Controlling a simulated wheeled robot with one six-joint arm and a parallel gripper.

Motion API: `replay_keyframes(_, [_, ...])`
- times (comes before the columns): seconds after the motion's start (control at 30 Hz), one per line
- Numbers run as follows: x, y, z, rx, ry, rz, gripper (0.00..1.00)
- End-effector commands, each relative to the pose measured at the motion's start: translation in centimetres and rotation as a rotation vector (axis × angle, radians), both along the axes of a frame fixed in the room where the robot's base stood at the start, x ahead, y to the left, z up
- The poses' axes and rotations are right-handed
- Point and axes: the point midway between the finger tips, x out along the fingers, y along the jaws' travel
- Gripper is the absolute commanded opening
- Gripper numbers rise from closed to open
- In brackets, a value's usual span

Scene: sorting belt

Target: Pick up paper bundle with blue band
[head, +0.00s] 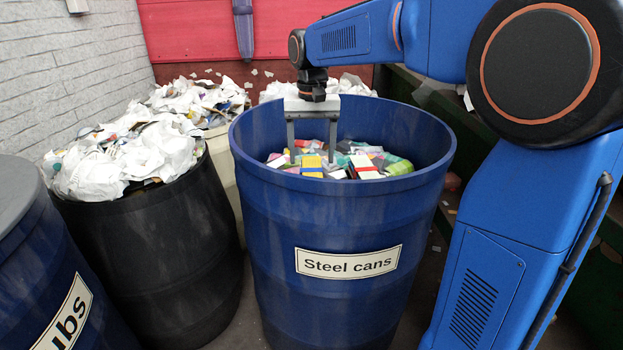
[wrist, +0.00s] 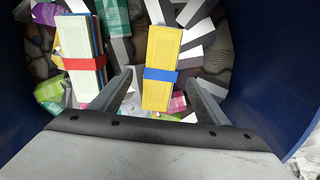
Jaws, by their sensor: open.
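The paper bundle with the blue band (wrist: 160,46) is yellow and stands out among the contents of the blue "Steel cans" barrel (head: 330,225). In the head view the yellow bundle (head: 312,160) shows just above the barrel's front rim. My gripper (head: 312,155) is open and points down inside the barrel. In the wrist view its two fingers (wrist: 160,80) lie on either side of the bundle, with gaps between. I cannot tell how far down the fingertips reach beside it.
A whitish bundle with a red band (wrist: 75,38) lies left of the fingers in the wrist view. Loose cartons and grey blocks surround both. The barrel wall (wrist: 265,70) encloses the gripper. A black barrel (head: 160,255) heaped with white paper stands to the left.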

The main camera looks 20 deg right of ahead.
Motion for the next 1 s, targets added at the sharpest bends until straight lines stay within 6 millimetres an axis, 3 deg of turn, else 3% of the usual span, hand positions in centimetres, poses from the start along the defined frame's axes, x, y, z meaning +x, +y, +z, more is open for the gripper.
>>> replay_keyframes(0.37, [0.1, 0.0, -3.0, 0.000, 0.002, 0.000, 0.69])
replay_keyframes(0.7, [0.4, 0.0, -6.9, 0.000, 0.002, 0.000, 0.69])
replay_keyframes(0.97, [0.4, 0.0, -7.2, 0.000, 0.000, 0.000, 0.69])
replay_keyframes(1.0, [0.4, 0.0, -7.2, 0.000, 0.000, 0.000, 0.64])
